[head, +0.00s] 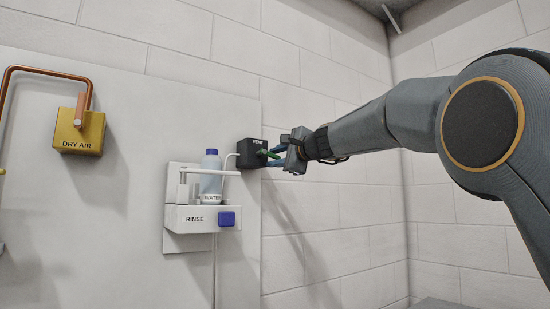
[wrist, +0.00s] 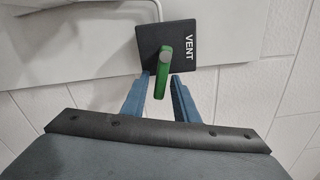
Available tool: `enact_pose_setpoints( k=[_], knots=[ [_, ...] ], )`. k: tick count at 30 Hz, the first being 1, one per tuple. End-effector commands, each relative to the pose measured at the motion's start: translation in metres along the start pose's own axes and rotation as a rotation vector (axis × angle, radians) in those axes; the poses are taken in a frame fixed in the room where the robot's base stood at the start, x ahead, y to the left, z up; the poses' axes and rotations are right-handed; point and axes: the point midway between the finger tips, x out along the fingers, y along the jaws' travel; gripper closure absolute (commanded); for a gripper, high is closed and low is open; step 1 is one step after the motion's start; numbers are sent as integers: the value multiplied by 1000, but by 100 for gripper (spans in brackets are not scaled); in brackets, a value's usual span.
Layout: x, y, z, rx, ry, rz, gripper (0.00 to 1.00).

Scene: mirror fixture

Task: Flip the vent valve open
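The vent valve is a black box labelled VENT (head: 252,152) on the right edge of the white panel. It also fills the top middle of the wrist view (wrist: 183,50). Its green lever (wrist: 161,75) sticks out from the box towards my wrist camera; in the head view only a little green (head: 268,153) shows. My gripper (wrist: 164,76) has its two blue fingers open, one on each side of the lever. A narrow gap shows on the right; I cannot tell whether the left finger touches. In the head view, my gripper (head: 272,158) is right at the box.
Left of the valve, a rinse unit (head: 195,219) with a blue button (head: 227,219) holds a water bottle (head: 211,172). A yellow DRY AIR block (head: 79,132) with a copper pipe is farther left. Brick wall lies behind and right.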

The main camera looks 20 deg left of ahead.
Motion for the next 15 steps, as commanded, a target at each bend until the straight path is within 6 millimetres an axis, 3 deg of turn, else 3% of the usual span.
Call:
enact_pose_setpoints(
  k=[1, 4, 10, 15],
  knots=[
    [0, 0, 0, 0, 0, 0, 82],
    [0, 0, 0, 0, 0, 0, 99],
    [0, 0, 0, -21, -1, -1, 100],
    [1, -5, 0, -156, -1, -2, 100]
  ],
)
